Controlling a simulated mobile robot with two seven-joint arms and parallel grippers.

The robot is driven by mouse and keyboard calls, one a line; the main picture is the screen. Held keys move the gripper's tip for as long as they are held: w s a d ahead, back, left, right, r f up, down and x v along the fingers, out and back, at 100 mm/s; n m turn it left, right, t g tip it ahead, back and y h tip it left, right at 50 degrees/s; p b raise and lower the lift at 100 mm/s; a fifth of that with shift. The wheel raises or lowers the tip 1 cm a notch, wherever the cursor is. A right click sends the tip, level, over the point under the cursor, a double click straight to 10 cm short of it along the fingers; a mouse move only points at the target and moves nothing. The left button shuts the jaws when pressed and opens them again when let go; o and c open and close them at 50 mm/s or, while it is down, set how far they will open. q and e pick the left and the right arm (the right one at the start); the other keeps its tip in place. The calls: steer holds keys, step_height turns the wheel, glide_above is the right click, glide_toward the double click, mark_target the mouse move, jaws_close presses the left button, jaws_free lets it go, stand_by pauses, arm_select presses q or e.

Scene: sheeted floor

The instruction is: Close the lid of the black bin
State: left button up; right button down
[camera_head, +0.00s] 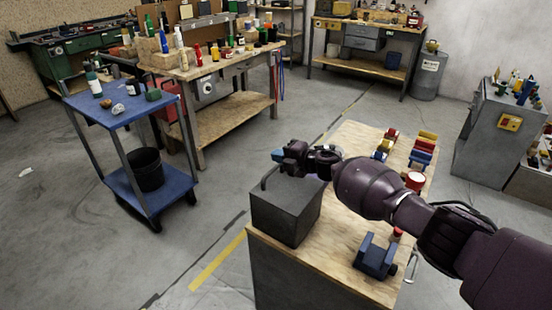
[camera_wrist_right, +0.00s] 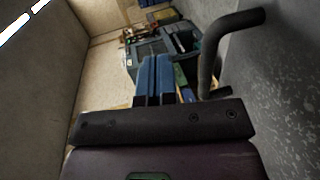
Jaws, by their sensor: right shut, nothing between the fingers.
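The black bin (camera_head: 285,218) stands on the near left corner of the wooden-topped table. Its lid (camera_head: 298,192) lies over the top and looks about level; I cannot tell whether it is fully seated. A bent bar handle (camera_head: 266,178) rises at its left edge. The handle (camera_wrist_right: 208,55) also shows in the right wrist view, beside the speckled grey lid surface (camera_wrist_right: 280,85). My right gripper (camera_head: 280,155) is above the bin's far side, its blue fingers (camera_wrist_right: 153,78) shut and empty. The fingers appear apart from the handle. My left gripper is not in view.
A blue cart (camera_head: 128,105) stands to the left. The floor between cart and table is clear.

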step_height(320, 180, up, 19)
steer(key=s+a+m+t+p, duration=0.2)
steer(key=m+t+p, duration=0.1)
steer(key=p, duration=0.1)
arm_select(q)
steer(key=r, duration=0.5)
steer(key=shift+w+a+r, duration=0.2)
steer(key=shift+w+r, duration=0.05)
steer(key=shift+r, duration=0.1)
arm_select(e)
steer(key=s+d+f+m+h, duration=0.4)
steer(key=s+d+f+m, duration=0.4)
steer(key=s, duration=0.6)
steer(key=s+d+f+m+h, duration=0.4)
steer(key=s+d+f+m, duration=0.4)
steer(key=s+d+f, duration=0.3)
steer(key=s+d+f+m+h, duration=0.5)
steer(key=s+d+f+m, duration=0.4)
steer(key=s+f, duration=0.4)
steer(key=s, duration=0.5)
steer(key=shift+d, duration=0.3)
steer(key=shift+f, duration=0.1)
